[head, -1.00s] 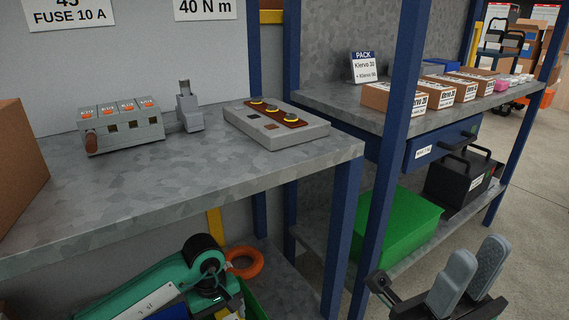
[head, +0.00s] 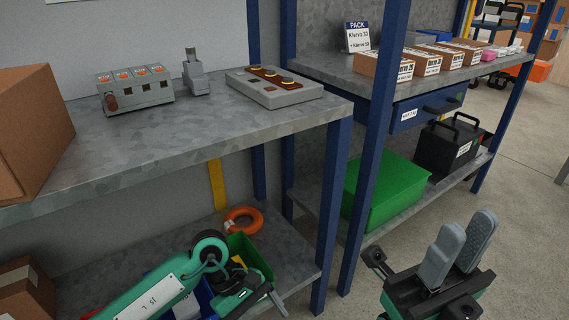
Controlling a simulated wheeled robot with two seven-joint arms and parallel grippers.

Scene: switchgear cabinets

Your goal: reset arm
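My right gripper (head: 468,226) is at the lower right. Its two grey fingers point up, stand apart with a gap between them, and hold nothing. It hangs in front of the shelving, over the floor. My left arm is teal and comes in at the lower left. My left gripper (head: 274,302) is partly cut off at the bottom edge, in front of the lower shelf, beside a green bin (head: 249,258). Only a grey finger end shows, so its opening and any grip are unclear.
The upper shelf (head: 200,137) holds a fuse block (head: 136,90), a small grey part (head: 195,75) and a panel with buttons (head: 273,87). An orange ring (head: 243,220) lies below. A blue post (head: 374,140) stands between the shelves. A green crate (head: 385,190) is behind my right gripper.

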